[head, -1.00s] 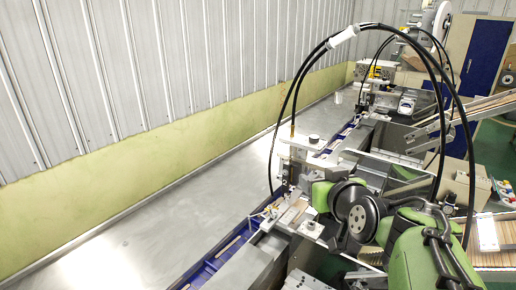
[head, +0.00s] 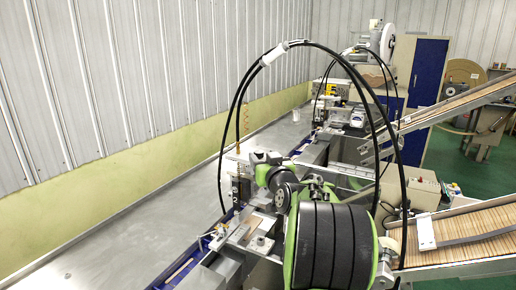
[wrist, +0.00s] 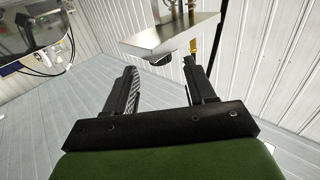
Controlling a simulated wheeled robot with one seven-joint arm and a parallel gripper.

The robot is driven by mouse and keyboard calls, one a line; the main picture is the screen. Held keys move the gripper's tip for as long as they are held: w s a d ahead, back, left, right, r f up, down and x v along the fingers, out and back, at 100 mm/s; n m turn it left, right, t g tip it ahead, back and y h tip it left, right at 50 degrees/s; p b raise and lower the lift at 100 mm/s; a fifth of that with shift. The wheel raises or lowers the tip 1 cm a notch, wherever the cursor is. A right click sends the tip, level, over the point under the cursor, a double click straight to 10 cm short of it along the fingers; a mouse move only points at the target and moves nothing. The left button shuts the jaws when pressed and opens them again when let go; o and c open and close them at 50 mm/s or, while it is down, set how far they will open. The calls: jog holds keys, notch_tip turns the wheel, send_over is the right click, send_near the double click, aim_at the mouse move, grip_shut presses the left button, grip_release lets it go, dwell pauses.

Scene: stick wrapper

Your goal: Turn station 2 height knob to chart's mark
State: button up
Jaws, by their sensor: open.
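In the wrist view my gripper (wrist: 158,72) is open, its two black fingers apart with nothing between them. Just beyond the fingertips is a metal bracket plate (wrist: 168,36) with a dark round part (wrist: 160,60) under it; I cannot tell whether this is the height knob. A brass-coloured fitting (wrist: 193,40) stands by the right finger. In the head view the station with a dark "2" plate (head: 236,188) stands left of my green and black arm, which hides part of it. My fingers cannot be made out there. I cannot make out the chart.
A long metal table (head: 120,228) runs along the corrugated wall (head: 130,80). Another machine station (head: 335,95) stands farther back. Conveyors with wooden sticks (head: 465,235) rise at right. Black hoses loop above my arm.

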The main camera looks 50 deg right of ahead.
aim_at(261, 154)
jog(key=x, duration=0.5)
jog(key=shift+p, duration=0.35)
jog(key=shift+c, duration=0.5)
jog(key=c, duration=0.8)
jog(key=shift+c, duration=0.2)
jog(key=shift+y, duration=0.3)
